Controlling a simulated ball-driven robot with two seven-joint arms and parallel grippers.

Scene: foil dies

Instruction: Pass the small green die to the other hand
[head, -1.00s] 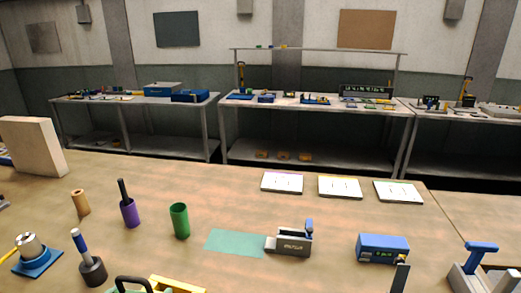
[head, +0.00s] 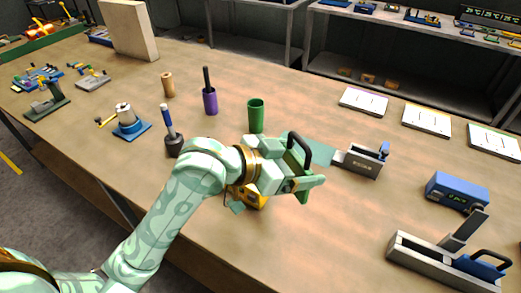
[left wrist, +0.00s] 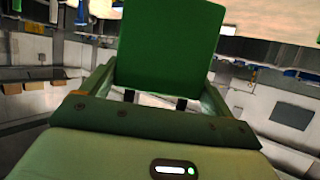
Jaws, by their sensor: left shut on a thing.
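My left gripper (head: 308,182) hangs over the middle of the bench. It is shut on the small green die (head: 296,160), which is partly hidden by the fingers in the head view. A black arched handle (head: 300,147) stands up at the die. In the left wrist view the die (left wrist: 170,45) is a flat green block between the fingers, filling the top middle. My right gripper is not in view.
A green cup (head: 256,115) and a purple cup (head: 210,100) stand behind the gripper. A yellow thing (head: 252,196) is partly hidden below it. A grey press (head: 362,160), a blue box (head: 457,192) and a grey device (head: 435,262) stand to the right. Bare bench lies in front.

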